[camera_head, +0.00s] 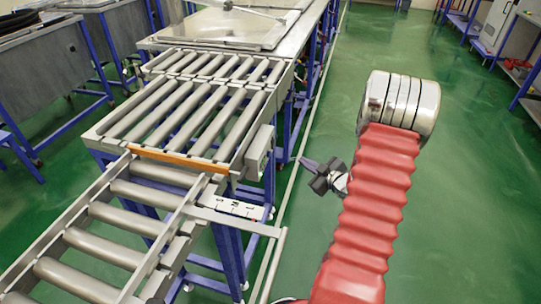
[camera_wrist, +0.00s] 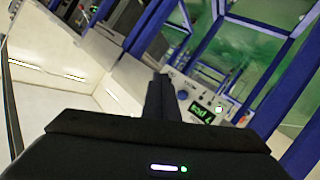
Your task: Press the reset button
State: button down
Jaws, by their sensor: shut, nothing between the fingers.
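A light control panel (camera_wrist: 192,104) shows in the wrist view, just right of my fingertips. It carries a dark round button (camera_wrist: 183,95), a small green display (camera_wrist: 203,111) and a pale lit round button (camera_wrist: 219,110). Labels are too small to read, so I cannot tell which one is the reset button. My gripper (camera_wrist: 160,80) is shut and empty, its fingers pointing up the picture beside the panel. In the head view my gripper (camera_head: 306,163) points left towards the conveyor side, apart from a grey box (camera_head: 261,150) mounted there.
A roller conveyor (camera_head: 190,105) on blue legs runs away on the left, with an orange strip (camera_head: 178,158) across it. A labelled plate (camera_head: 232,206) and a rail (camera_head: 268,265) stick out at its side. Green floor (camera_head: 460,190) is clear on the right.

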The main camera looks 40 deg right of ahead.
jog(key=w+a, duration=0.5)
jog(key=w, duration=0.2)
jog(key=shift+a, duration=0.15)
dwell(0.6)
jog(key=shift+w+a, duration=0.1)
jog(key=shift+w, duration=0.05)
dwell(1.8)
jog(key=shift+w+a+r, duration=0.1)
jog(key=shift+w+a, duration=0.05)
jog(key=shift+a, duration=0.05)
jog(key=shift+w+a, duration=0.3)
jog(key=shift+w, duration=0.1)
dwell(1.2)
jog(key=shift+s+d, duration=0.6)
jog(key=shift+s, duration=0.15)
dwell(0.4)
jog(key=shift+s+d, duration=0.75)
jog(key=shift+s, duration=0.25)
jog(key=shift+s+d, duration=0.75)
jog(key=shift+s, duration=0.2)
